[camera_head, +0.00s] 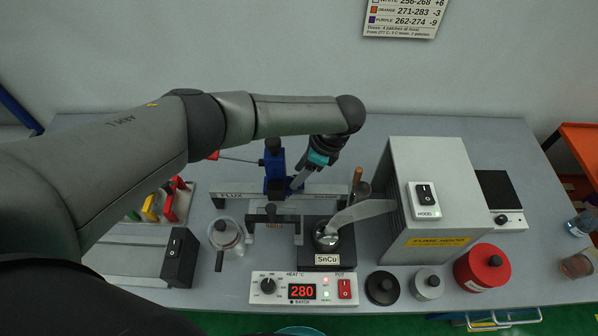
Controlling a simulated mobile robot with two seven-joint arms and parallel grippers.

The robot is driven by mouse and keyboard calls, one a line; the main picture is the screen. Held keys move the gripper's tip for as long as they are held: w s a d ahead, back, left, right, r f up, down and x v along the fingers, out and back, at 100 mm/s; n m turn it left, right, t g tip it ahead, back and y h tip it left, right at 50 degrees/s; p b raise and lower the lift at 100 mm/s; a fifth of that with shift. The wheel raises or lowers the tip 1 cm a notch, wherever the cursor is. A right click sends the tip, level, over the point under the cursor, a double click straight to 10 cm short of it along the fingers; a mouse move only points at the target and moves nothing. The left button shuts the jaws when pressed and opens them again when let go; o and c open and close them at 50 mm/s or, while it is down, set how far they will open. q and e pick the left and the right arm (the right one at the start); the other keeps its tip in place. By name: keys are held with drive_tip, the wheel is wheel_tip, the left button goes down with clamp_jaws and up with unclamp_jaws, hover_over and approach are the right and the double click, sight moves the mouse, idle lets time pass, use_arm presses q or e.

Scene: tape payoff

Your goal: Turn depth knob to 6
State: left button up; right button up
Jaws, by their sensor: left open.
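My left gripper (300,178) hangs down from the arm over the middle of the bench, with a teal band above its fingers. It is open, and its fingertips are close to the right side of a blue upright block (274,172). I cannot tell whether they touch it. A black knob (272,145) sits on top of the block, to the left of the gripper. No depth label or scale is readable, so I cannot confirm that this is the depth knob, nor read its setting. My right gripper is not in view.
A rail marked FLUX (232,195), a SnCu pot (326,258) and a grey fume hood (440,165) surround the gripper. A heat controller (330,290) reading 280 stands in front. A glass jar (229,240) is at left; a red can (482,268) is at right.

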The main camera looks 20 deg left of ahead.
use_arm(q)
drive_tip(key=shift+a+f, duration=0.15)
drive_tip(key=shift+f, duration=0.15)
drive_tip(key=shift+c, duration=0.3)
clamp_jaws()
